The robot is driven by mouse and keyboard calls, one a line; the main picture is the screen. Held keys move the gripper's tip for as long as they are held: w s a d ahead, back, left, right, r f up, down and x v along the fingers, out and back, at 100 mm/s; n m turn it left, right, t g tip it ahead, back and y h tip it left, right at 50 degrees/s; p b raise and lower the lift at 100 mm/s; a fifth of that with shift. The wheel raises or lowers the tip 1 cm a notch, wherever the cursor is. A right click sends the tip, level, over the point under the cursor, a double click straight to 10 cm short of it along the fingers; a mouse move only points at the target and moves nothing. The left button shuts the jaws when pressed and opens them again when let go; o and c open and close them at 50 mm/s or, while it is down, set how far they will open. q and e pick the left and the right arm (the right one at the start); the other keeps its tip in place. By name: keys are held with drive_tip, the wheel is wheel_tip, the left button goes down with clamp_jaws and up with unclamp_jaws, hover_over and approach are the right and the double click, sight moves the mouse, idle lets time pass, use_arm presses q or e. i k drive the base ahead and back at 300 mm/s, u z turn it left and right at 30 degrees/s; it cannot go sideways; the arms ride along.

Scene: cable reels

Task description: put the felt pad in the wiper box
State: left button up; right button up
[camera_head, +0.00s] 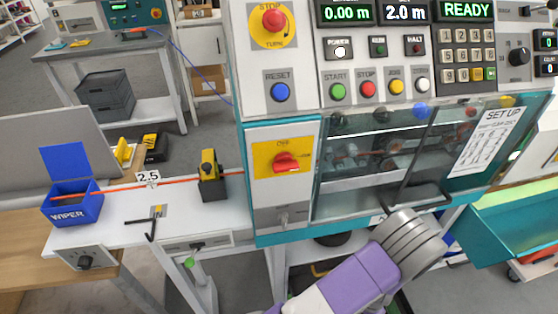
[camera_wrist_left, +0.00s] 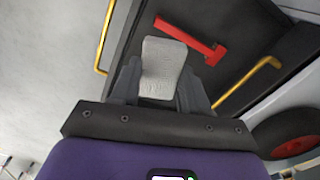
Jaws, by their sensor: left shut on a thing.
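The wiper box (camera_head: 72,208) is a small blue open box marked WIPER, on the left end of the white bench in the head view. A blue flap (camera_head: 65,162) stands up behind it. In the left wrist view my left gripper (camera_wrist_left: 159,88) is shut on a pale grey-white felt pad (camera_wrist_left: 164,58), which sticks out beyond the fingers. The pad is over a dark tray. In the head view a purple and grey arm of mine reaches low in front of the machine, well right of the wiper box; its gripper is hidden there. My right gripper is not in view.
The dark tray (camera_wrist_left: 245,62) has yellow handles (camera_wrist_left: 248,80) and holds a red tool (camera_wrist_left: 195,40). An orange cable (camera_head: 120,187) runs along the bench past a 2.5 marker (camera_head: 148,178). A black hex key (camera_head: 150,225) and a yellow-black device (camera_head: 211,178) are on the bench.

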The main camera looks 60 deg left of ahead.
sight(74, 202)
drive_tip(key=z, duration=0.5)
drive_tip(key=k, duration=2.65)
drive_tip(key=u, duration=0.55)
